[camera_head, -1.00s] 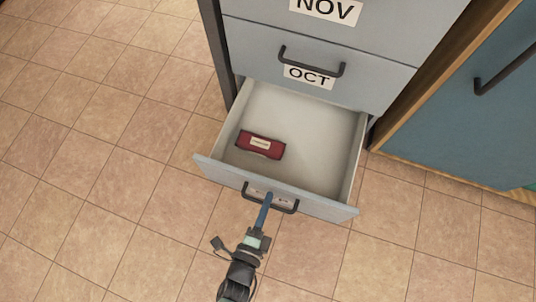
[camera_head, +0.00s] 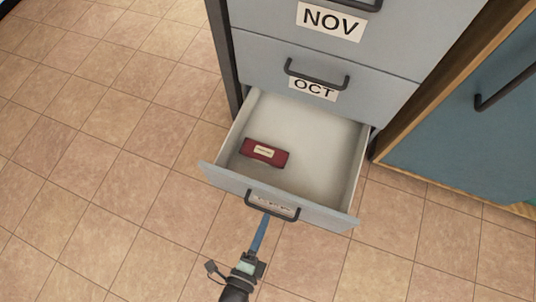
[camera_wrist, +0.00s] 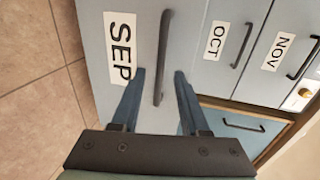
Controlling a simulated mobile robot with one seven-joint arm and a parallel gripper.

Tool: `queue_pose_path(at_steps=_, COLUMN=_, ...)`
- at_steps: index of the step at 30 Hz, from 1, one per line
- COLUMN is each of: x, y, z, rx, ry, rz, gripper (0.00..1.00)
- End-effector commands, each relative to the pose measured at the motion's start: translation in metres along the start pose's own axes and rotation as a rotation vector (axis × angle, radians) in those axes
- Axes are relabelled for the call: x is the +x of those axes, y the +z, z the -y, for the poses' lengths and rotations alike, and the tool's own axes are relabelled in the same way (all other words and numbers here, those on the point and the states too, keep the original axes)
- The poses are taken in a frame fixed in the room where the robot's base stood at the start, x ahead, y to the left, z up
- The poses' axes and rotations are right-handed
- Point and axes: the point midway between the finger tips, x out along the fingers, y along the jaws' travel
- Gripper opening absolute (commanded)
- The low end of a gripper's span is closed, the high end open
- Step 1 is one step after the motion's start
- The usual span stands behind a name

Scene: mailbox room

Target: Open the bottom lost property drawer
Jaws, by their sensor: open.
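The bottom drawer (camera_head: 330,213) is pulled out of the grey cabinet, and its light inside shows from above. In the wrist view its front (camera_wrist: 125,60) bears the label SEP. Its dark bar handle (camera_head: 272,208) also shows in the wrist view (camera_wrist: 165,55). My gripper (camera_head: 264,218) is just in front of the handle. In the wrist view my gripper (camera_wrist: 159,76) is open, its two blue fingers either side of the handle's near end. Whether they touch it I cannot tell. A dark red box-like item (camera_head: 264,153) with a pale label lies in the drawer.
Closed drawers labelled OCT (camera_head: 320,80) and NOV (camera_head: 350,30) sit above. A teal cabinet (camera_head: 460,120) with a wooden frame stands at the right. The tiled floor (camera_head: 110,200) is clear at left and in front.

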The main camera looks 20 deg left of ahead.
Motion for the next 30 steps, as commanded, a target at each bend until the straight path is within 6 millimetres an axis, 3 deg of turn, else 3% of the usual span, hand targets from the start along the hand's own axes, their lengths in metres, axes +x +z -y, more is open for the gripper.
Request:
queue_pose_path(at_steps=1, x=-0.015, y=0.000, z=0.003, rx=0.000, ry=0.005, rz=0.002, gripper=0.45)
queue_pose_path(at_steps=6, x=-0.051, y=0.000, z=0.002, rx=0.000, ry=0.005, rz=0.002, gripper=0.45)
queue_pose_path(at_steps=12, x=-0.078, y=0.000, z=0.001, rx=-0.001, ry=0.002, rz=0.001, gripper=0.45)
queue_pose_path(at_steps=30, x=-0.084, y=0.000, z=0.000, rx=0.000, ry=0.000, rz=0.001, gripper=0.45)
